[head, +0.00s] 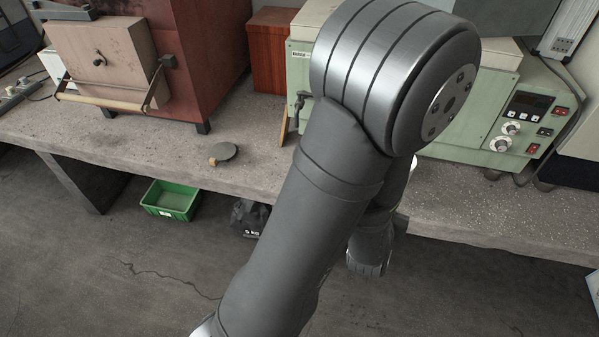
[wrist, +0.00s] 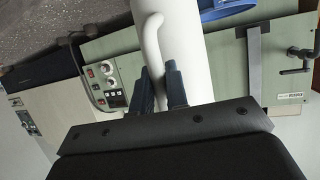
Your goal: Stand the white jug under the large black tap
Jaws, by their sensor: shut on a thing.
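The white jug (wrist: 190,50) fills the upper middle of the wrist view, its curved handle (wrist: 152,42) on the left side of its body. My gripper (wrist: 158,72) is shut on the jug's handle, with one dark finger on each side of it. The jug's ends are out of the wrist view. In the head view my arm hides the gripper and nearly all of the jug; a small white patch (head: 413,164) at the arm's right edge may be part of it. I cannot make out the large black tap for certain in either view.
A green machine (head: 536,122) with dials stands behind my arm; a dark lever-like fitting (wrist: 300,60) shows on its front. A blue object (wrist: 226,8) is beside the jug. A grey-green disc (head: 223,153) lies on the concrete bench (head: 130,145). A green bin (head: 171,201) sits below.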

